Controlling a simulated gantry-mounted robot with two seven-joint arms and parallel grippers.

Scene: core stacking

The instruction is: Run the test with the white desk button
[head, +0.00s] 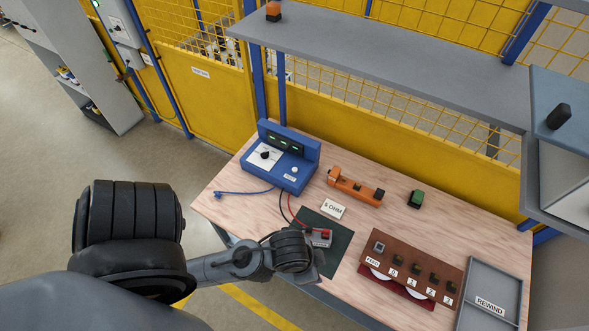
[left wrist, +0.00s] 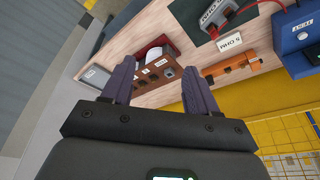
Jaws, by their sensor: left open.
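A blue test unit (head: 280,157) stands at the back left of the wooden table. It has small green displays, a black dial on a white panel, and a round white button (head: 295,170) by its TEST label. Its blue edge and label also show in the left wrist view (left wrist: 296,42). My left gripper (left wrist: 158,70) is open with nothing between its fingers, on the brown rack's side of the view and away from the test unit. In the head view my arm's wrist hangs over the front of the dark mat, and the fingers are not clear there. My right gripper is in neither view.
A grey block with a red top (head: 320,238) is on the dark mat (head: 338,244), with red and black leads. A 5 OHM card (head: 333,209), orange holder (head: 355,187), green block (head: 416,198), brown FEED rack (head: 412,265) and grey REWIND tray (head: 482,268) occupy the table. A shelf (head: 390,75) overhangs the back.

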